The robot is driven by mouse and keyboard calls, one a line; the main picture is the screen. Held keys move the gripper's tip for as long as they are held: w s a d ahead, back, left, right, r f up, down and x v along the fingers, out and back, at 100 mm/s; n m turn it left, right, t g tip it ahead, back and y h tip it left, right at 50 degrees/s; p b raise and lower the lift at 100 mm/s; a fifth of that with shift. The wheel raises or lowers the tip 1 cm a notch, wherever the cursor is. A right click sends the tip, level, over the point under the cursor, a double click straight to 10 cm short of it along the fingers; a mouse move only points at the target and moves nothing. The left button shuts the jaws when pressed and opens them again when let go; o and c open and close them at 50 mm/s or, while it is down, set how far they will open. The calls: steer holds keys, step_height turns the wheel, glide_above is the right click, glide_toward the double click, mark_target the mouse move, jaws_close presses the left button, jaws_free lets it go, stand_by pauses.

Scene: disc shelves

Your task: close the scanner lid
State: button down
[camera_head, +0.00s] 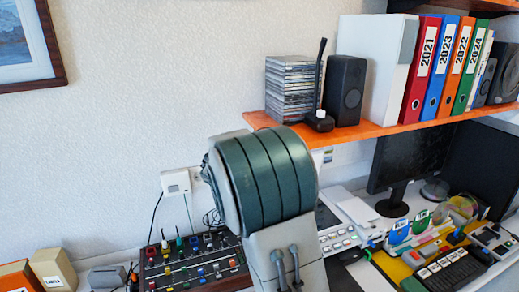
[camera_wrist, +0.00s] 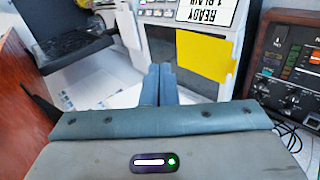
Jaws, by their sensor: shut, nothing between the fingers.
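The scanner, a white office machine (camera_head: 338,240) with rows of buttons, stands on the desk, partly covered by my arm in the head view. In the wrist view its control panel (camera_wrist: 207,18) shows upside down, with a "READY" display and a yellow note (camera_wrist: 204,60). I cannot make out the lid clearly or tell how far it stands open; my arm hides that part. My gripper (camera_wrist: 160,84) is shut and empty in the wrist view, its fingertips appearing just short of the panel. I cannot tell whether they touch anything.
An orange shelf (camera_head: 390,127) above carries binders, a speaker (camera_head: 344,90) and stacked disc cases (camera_head: 291,88). A mixer (camera_head: 196,262) stands left of the scanner.

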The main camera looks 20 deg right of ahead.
steer(key=w+a+r+n+t+h+p, duration=0.1)
steer(key=w+a+r+t+h+p, duration=0.2)
steer(key=w, duration=0.6)
steer(key=w+a+n+t+h, duration=0.15)
steer(key=w+h, duration=0.35)
steer(key=w, duration=0.5)
steer(key=shift+t, duration=0.45)
steer(key=p+x, duration=0.1)
steer(key=x, duration=0.2)
steer(key=p+x, duration=0.1)
steer(key=x, duration=0.2)
steer(key=p+x, duration=0.2)
steer(key=x, duration=0.1)
steer(key=shift+s+d+r, duration=0.1)
steer(key=shift+d+r, duration=0.15)
steer(key=shift+r, duration=0.05)
steer(key=shift+d+f, duration=0.1)
steer(key=shift+d, duration=0.45)
steer(key=shift+a+f+b, duration=0.1)
steer(key=shift+a+b, duration=0.05)
steer(key=shift+b, duration=0.2)
